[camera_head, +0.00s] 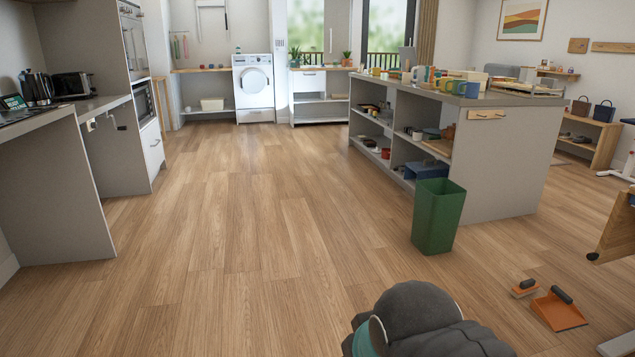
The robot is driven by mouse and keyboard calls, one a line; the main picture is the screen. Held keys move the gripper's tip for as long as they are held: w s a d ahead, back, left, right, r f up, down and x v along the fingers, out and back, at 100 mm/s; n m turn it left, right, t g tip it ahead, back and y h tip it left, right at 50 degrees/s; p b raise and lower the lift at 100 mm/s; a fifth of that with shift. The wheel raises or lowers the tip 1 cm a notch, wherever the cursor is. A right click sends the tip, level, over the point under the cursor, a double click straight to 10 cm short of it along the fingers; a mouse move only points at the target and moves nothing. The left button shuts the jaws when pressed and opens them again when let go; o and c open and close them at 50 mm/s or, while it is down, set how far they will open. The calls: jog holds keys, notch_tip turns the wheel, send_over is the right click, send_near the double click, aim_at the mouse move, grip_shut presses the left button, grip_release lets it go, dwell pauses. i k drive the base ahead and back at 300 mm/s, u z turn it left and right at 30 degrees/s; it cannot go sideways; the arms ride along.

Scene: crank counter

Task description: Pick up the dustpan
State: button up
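An orange dustpan (558,311) with a black handle lies on the wooden floor at the lower right. A small orange brush (524,289) with a dark handle lies just left of it, with a narrow gap between them. Part of my dark grey arm shows at the bottom middle, left of the dustpan. My gripper's fingers are not in view.
A green bin (437,216) stands on the floor beside the grey island (502,160). A wooden panel (615,228) with a dark foot or caster juts in at the right edge. A pale object (618,345) lies at the bottom right corner. The floor in the middle is clear.

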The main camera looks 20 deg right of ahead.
aim_at(558, 310)
jog(key=z, duration=0.55)
jog(key=i, duration=1.5)
jog(key=z, duration=2.15)
jog(key=i, duration=1.05)
jog(key=z, duration=0.8)
